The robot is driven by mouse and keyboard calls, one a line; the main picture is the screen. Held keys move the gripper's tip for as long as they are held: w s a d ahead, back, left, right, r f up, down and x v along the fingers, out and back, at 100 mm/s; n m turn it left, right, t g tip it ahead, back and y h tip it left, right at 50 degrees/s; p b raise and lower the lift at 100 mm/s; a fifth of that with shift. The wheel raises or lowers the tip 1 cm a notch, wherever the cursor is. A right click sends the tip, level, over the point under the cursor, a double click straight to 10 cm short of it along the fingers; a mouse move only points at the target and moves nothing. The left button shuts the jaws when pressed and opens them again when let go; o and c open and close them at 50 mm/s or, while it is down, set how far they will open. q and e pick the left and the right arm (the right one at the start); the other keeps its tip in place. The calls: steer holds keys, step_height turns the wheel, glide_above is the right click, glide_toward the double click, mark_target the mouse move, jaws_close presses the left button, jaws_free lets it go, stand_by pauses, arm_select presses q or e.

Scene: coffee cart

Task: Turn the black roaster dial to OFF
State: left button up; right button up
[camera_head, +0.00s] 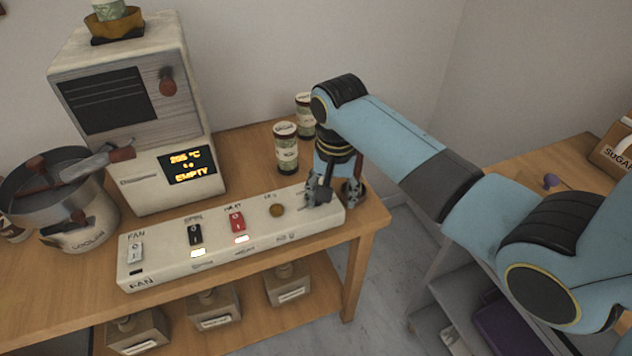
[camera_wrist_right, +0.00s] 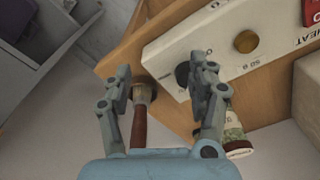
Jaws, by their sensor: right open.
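My right gripper (camera_head: 333,192) is over the right end of the white control panel (camera_head: 130,262) on the wooden table. In the right wrist view my right gripper (camera_wrist_right: 166,72) is open, with its two fingers spread apart. The black dial (camera_wrist_right: 182,74) shows between the fingertips, close to the right-hand finger; I cannot tell whether they touch. Its pointer setting is not readable. In the head view the gripper largely hides the dial. My left gripper is not in view.
A brass knob (camera_head: 277,210), a red switch (camera_head: 237,222) and a black switch (camera_head: 195,235) sit along the panel. The roaster display (camera_head: 187,165) reads "EMPTY". Jars (camera_head: 286,148) stand behind the gripper.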

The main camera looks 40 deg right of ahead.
steer(key=w+r+m+p, duration=0.1)
steer(key=w+r+m, duration=0.2)
steer(key=w+r, duration=0.3)
steer(key=shift+g, duration=0.3)
step_height(320, 180, down, 10)
steer(key=shift+s+d+f+b, duration=0.1)
steer(key=shift+b, duration=0.85)
steer(key=c, duration=1.2)
steer(key=shift+o, duration=0.2)
